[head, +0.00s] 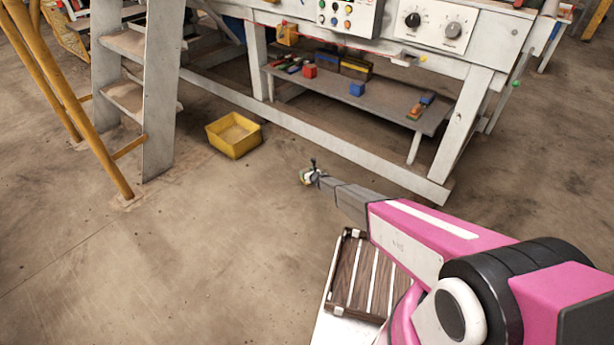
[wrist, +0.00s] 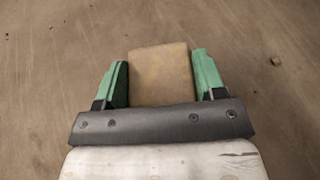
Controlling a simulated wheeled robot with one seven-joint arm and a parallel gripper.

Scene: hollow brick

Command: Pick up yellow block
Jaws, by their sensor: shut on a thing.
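The yellow block (wrist: 161,75) looks dull yellow-tan in the wrist view and sits between the green fingers of my gripper (wrist: 160,85). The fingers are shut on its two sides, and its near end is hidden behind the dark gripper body. In the head view my gripper (head: 309,174) is small at the end of the outstretched arm, over the bare floor in front of the workbench. Only a small pale yellowish part of the block shows there.
A yellow bin (head: 236,152) stands on the floor left of my gripper. A white workbench (head: 330,148) with a lower shelf (head: 330,85) of coloured blocks is behind. A grey stepladder (head: 160,95) stands at left. A slatted wooden tray (head: 347,268) is below my arm. The front-left floor is clear.

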